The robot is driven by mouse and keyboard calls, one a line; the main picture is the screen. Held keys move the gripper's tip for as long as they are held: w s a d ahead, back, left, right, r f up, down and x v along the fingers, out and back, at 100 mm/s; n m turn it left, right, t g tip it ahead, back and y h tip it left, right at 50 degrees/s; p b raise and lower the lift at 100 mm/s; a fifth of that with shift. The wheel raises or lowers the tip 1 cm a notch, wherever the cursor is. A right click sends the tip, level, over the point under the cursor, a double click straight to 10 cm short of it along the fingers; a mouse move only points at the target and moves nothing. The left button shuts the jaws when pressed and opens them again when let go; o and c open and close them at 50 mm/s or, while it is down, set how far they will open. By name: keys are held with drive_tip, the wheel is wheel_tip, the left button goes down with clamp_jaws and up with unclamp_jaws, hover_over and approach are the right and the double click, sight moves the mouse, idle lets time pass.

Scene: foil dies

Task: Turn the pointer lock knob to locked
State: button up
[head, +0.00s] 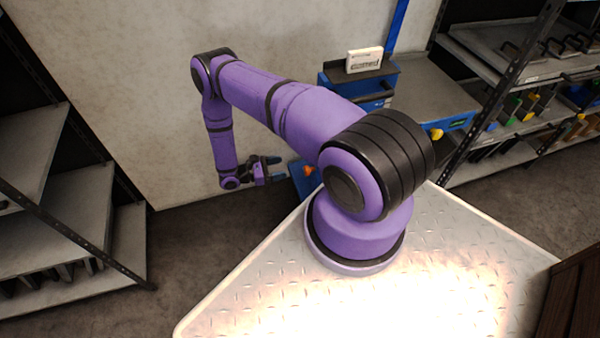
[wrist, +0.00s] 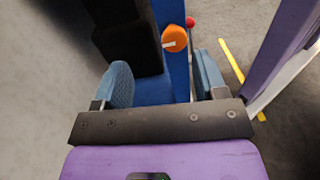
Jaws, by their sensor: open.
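An orange knob (wrist: 174,38) with a white pointer line sits on a blue machine body (wrist: 152,90) in the wrist view. The line points left, close to level. The knob also shows as a small orange spot in the head view (head: 308,171). My gripper (wrist: 163,65) is open and empty, its two blue fingers spread wide. The knob lies beyond the fingertips, a little right of the middle of the gap, and no finger touches it. In the head view my gripper (head: 277,168) is just left of the knob. Any lock markings are too small to read.
A red ball (wrist: 190,22) is just right of the knob. A black block (wrist: 130,38) stands close on its left. A blue-sided bench (head: 425,95) bears a yellow knob (head: 436,134). Racks stand at left (head: 70,220) and right (head: 530,75). A bare wall is behind my arm.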

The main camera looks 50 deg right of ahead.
sight(305, 170)
drive_tip(key=shift+n+h, duration=0.3)
drive_tip(key=shift+n, duration=0.1)
drive_tip(key=s+d+f, duration=0.1)
drive_tip(key=s+d, duration=0.1)
drive_tip(key=s+d+f, duration=0.1)
drive_tip(key=s+d, duration=0.2)
drive_tip(key=s+d+f, duration=0.1)
drive_tip(key=s+d, duration=0.1)
drive_tip(key=d, duration=0.1)
drive_tip(key=shift+s+d, duration=0.15)
drive_tip(key=shift+c, duration=0.2)
drive_tip(key=c, duration=0.8)
drive_tip(key=shift+t, duration=0.3)
